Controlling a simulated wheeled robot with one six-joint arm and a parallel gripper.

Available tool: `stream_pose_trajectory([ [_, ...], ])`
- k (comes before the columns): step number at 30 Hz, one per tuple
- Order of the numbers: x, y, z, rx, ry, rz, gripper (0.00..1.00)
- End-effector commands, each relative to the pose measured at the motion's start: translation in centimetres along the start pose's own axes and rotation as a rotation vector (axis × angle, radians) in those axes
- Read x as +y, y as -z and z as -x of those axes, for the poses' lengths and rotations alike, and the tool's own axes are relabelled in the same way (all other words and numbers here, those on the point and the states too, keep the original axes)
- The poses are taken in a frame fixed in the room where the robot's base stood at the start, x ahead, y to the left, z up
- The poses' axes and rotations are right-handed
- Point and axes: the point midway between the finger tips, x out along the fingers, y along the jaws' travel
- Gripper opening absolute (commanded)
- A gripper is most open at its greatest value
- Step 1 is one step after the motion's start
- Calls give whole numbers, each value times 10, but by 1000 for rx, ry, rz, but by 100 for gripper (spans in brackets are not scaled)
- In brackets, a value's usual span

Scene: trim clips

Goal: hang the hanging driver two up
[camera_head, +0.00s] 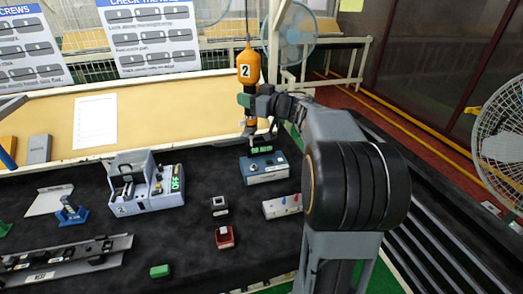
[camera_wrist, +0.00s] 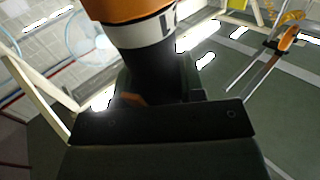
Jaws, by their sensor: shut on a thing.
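Hanging driver two (camera_head: 249,66) is orange with a white label reading 2 and a dark lower part. It is upright at the top middle of the head view, with a dark cord rising from its top. My gripper (camera_head: 250,102) is shut on the dark lower part of the driver. In the wrist view the driver (camera_wrist: 135,12) fills the top, its orange body and white band above a black section. The fingers beside it are dark, and the driver's tip is hidden there.
Below on the dark bench stand a blue-grey unit with a green display (camera_head: 265,168), a grey fixture reading OFF (camera_head: 145,188), a red block (camera_head: 224,237) and a green block (camera_head: 160,271). Another orange tool (camera_wrist: 288,37) shows at right in the wrist view. A fan (camera_head: 498,145) stands far right.

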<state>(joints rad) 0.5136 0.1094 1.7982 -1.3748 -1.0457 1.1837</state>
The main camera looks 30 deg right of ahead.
Motion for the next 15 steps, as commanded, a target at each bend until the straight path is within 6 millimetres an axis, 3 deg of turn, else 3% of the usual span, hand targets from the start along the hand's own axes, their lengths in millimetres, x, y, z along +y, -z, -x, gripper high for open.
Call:
stream_pose_trajectory([
  [2,0,0,0,0,0,0,0],
  [3,0,0,0,0,0,0,41],
  [11,0,0,0,0,0,0,65],
  [15,0,0,0,0,0,0,66],
])
